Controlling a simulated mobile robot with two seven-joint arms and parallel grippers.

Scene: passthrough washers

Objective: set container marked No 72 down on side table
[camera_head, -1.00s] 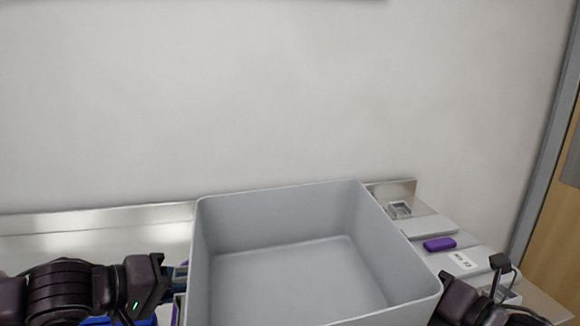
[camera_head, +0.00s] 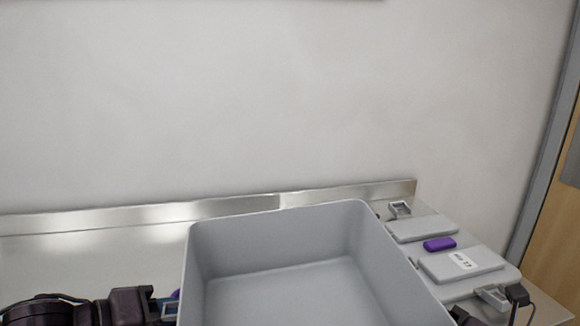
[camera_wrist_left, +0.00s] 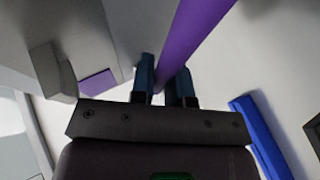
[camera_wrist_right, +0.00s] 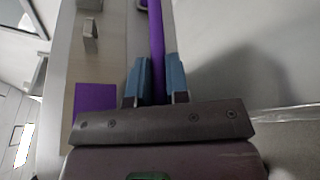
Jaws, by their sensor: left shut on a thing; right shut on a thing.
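A large open grey container (camera_head: 285,295) fills the lower middle of the head view. It looks empty inside, and no marking on it shows. My left gripper (camera_head: 172,306) is at its left side; in the left wrist view the fingers (camera_wrist_left: 163,82) are shut on a purple handle bar (camera_wrist_left: 197,32). My right gripper is at its right side; in the right wrist view the fingers (camera_wrist_right: 156,82) are shut on a purple bar (camera_wrist_right: 157,35). The steel-topped table (camera_head: 85,260) lies behind and around the container. The container's underside is hidden, so I cannot tell whether it touches.
A grey lidded container (camera_head: 485,282) with a purple piece (camera_head: 440,244) and a small white label (camera_head: 464,260) stands close on the right. A raised steel edge (camera_head: 240,205) runs along the wall. A blue bar (camera_wrist_left: 262,135) shows in the left wrist view. Clear tabletop lies at left.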

